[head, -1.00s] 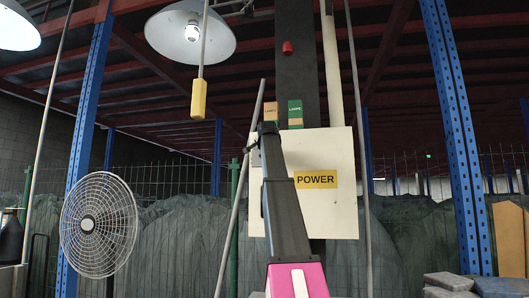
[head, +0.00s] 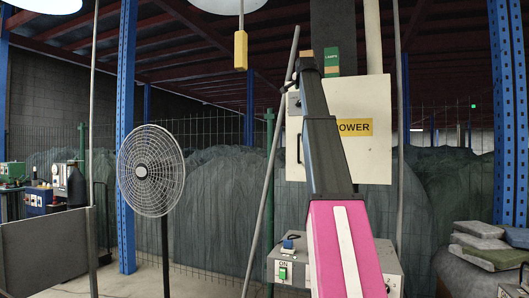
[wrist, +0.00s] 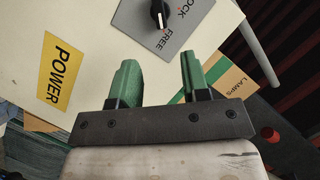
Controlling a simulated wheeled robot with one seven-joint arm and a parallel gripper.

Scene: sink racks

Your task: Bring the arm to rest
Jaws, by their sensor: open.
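In the wrist view my gripper (wrist: 158,72) has its two green fingers apart, with no object between them. It points at a pale POWER cabinet, whose front (wrist: 105,55) fills much of that view. A grey plate with a black LOCK/FREE knob (wrist: 157,14) lies beyond the fingertips. In the head view my arm, pink low down and dark above, reaches up in front of the same cabinet (head: 370,95) and covers part of it. The gripper's fingers cannot be made out there.
A round wire fan (head: 152,170) stands left of the arm. A grey box with a green ON switch (head: 283,271) is low behind the arm. Blue posts (head: 125,140) stand left and right. A lamp's yellow pull handle (head: 241,50) hangs above. Grey slabs (head: 478,240) lie at right.

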